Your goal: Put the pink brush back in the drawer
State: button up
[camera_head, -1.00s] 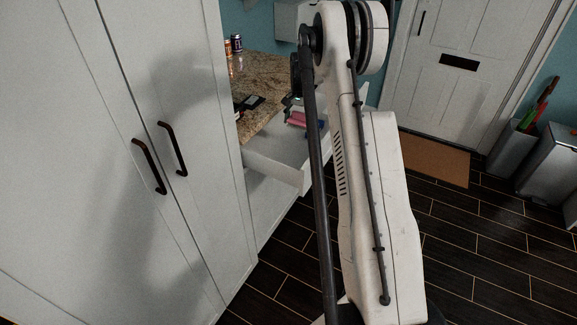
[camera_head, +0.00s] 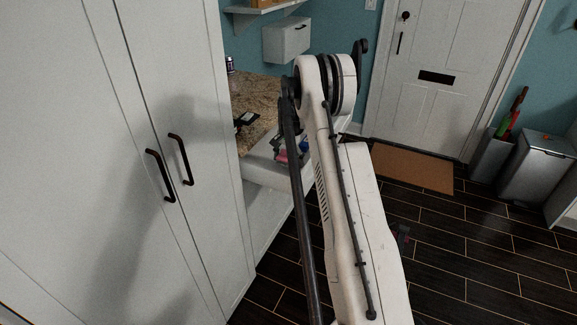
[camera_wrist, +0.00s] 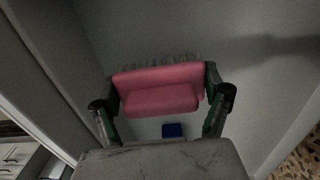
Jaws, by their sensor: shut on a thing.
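The pink brush (camera_wrist: 158,90) is between the two fingers of my gripper (camera_wrist: 160,82) in the wrist view, bristles toward the top of the picture. My gripper is shut on it. The brush also shows as a small pink patch (camera_head: 281,156) in the head view, at the open white drawer (camera_head: 262,173). My arm hides much of the drawer and gripper there. In the wrist view the brush is over the pale drawer interior (camera_wrist: 225,30). I cannot tell whether it touches the drawer floor.
A blue item (camera_wrist: 173,130) shows beyond the gripper in the wrist view. A granite counter (camera_head: 252,92) with a dark item (camera_head: 246,120) is above the drawer. A tall white cabinet (camera_head: 90,200) stands close on the left. The dark floor (camera_head: 470,240) is open on the right.

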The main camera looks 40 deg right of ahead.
aim_at(288, 165)
jog(key=shift+f, duration=1.5)
jog(key=shift+f, duration=0.2)
jog(key=o, duration=1.2)
jog(key=shift+r, duration=0.1)
